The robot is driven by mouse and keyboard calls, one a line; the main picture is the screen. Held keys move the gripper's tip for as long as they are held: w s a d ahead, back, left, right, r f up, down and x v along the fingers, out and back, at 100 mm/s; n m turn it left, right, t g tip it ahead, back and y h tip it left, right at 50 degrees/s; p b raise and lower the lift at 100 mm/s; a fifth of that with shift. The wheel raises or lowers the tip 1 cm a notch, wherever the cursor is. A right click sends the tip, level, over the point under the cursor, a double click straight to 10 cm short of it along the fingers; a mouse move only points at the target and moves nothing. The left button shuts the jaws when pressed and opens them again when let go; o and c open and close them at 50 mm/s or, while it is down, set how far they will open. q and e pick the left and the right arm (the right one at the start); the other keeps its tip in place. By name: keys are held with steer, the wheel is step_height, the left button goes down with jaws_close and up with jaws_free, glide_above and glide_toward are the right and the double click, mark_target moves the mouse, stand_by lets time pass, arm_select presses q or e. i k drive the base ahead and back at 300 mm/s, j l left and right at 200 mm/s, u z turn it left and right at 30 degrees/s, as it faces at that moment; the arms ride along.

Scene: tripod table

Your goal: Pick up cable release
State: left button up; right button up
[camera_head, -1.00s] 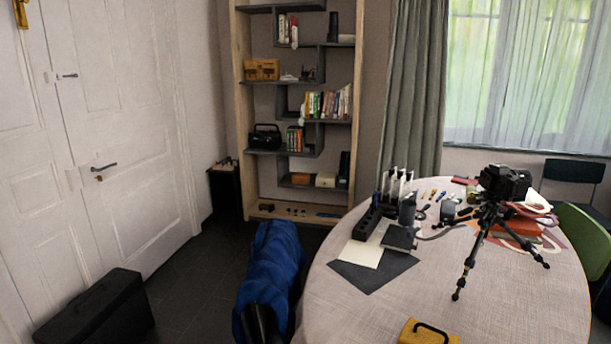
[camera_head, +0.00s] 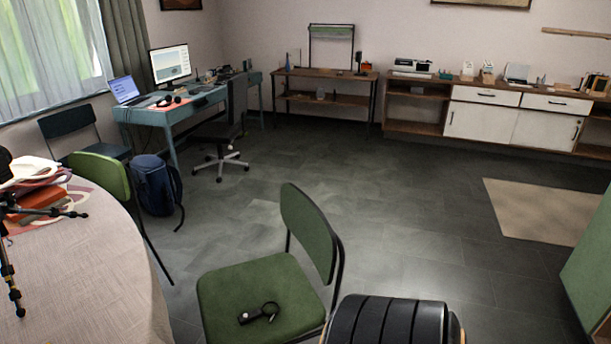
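A small black object with a thin dark loop of cord (camera_head: 259,314) lies on the seat of the green chair (camera_head: 246,289) at the bottom centre. It looks like the cable release, but it is small and I cannot be sure. The round table (camera_head: 97,260) shows at the left edge with a pale cloth. Part of the black tripod (camera_head: 12,275) stands on it, cut off by the frame edge. Neither of my grippers is in view.
A black ribbed object (camera_head: 385,318) stands at the bottom edge, right of the green chair. Another green chair (camera_head: 104,172) and a blue backpack (camera_head: 156,185) are beside the table. A desk (camera_head: 172,115) stands behind. The middle floor (camera_head: 385,225) is clear.

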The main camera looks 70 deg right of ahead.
mark_target(257, 313)
steer(key=z, duration=1.75)
